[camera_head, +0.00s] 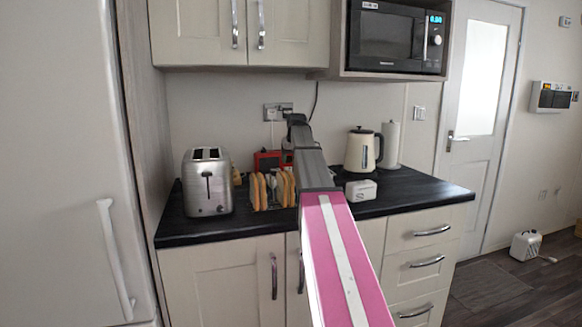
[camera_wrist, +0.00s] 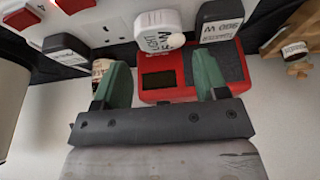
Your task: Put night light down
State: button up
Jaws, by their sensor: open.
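A white rounded plug-like unit with dark lettering, which looks like the night light (camera_wrist: 158,24), is at the top middle of the wrist view, by the wall sockets. Whether it is plugged in is unclear. My gripper (camera_wrist: 160,72) is open, with two green fingers spread apart and nothing seen between their tips except the red device behind. The unit lies beyond the fingertips, and I see no contact. In the head view, my arm reaches over the worktop towards the wall socket (camera_head: 278,111) and hides what is at its end.
A red device with a dark top (camera_wrist: 190,72) and a black plug (camera_wrist: 222,20) are close to the fingers. The dark worktop (camera_head: 425,190) holds a toaster (camera_head: 208,182), a toast rack (camera_head: 262,192), a kettle (camera_head: 362,150) and a white box (camera_head: 361,190). Its right end is clear.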

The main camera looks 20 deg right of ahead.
jog(key=v, duration=0.7)
jog(key=shift+r, duration=0.2)
jog(key=shift+s, duration=0.1)
jog(key=shift+s, duration=0.1)
